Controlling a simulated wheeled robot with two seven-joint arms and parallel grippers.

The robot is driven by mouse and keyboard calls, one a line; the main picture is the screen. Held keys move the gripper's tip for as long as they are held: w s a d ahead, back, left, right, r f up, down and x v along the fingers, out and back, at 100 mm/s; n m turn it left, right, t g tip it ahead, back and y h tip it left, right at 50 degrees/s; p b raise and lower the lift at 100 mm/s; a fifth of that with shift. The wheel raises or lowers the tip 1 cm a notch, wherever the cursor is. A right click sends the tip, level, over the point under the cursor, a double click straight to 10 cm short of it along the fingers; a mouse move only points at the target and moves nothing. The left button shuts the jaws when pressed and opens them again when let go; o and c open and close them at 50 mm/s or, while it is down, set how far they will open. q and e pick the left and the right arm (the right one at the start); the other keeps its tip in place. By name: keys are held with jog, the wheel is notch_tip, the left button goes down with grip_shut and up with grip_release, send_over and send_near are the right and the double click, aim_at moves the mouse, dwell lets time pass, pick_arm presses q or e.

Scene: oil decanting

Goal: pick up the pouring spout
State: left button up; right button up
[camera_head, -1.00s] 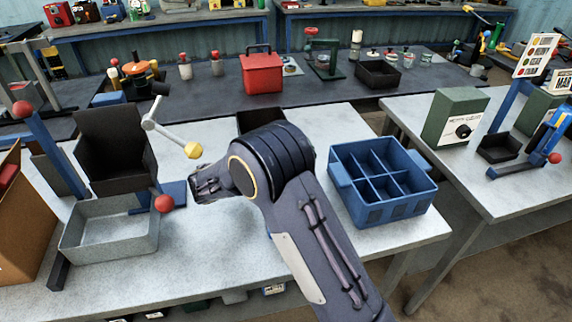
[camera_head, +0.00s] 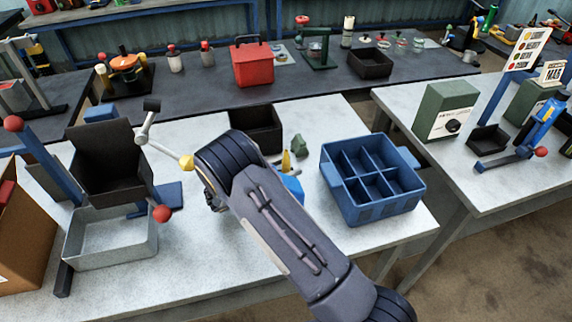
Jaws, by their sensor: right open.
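I cannot identify the pouring spout with certainty. A small yellow pointed piece (camera_head: 286,162) stands by a blue piece (camera_head: 293,186) on the near table, just right of my right wrist. Both are partly hidden by my arm, and either may belong to the spout. My right gripper (camera_head: 211,199) is mostly hidden behind its own wrist, low over the table and left of these pieces. A little of it shows; it is open, and I see nothing held in it. My left gripper is not in view.
A blue divided crate (camera_head: 372,215) stands right of my arm. A black open bin (camera_head: 256,128) is behind it. At left are a grey tray (camera_head: 110,240), a dark tilted box (camera_head: 105,160) and a crank with yellow knob (camera_head: 187,162). The front middle tabletop is clear.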

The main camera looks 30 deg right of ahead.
jog(key=shift+d, duration=0.75)
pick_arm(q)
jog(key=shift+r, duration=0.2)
pick_arm(e)
grip_shut()
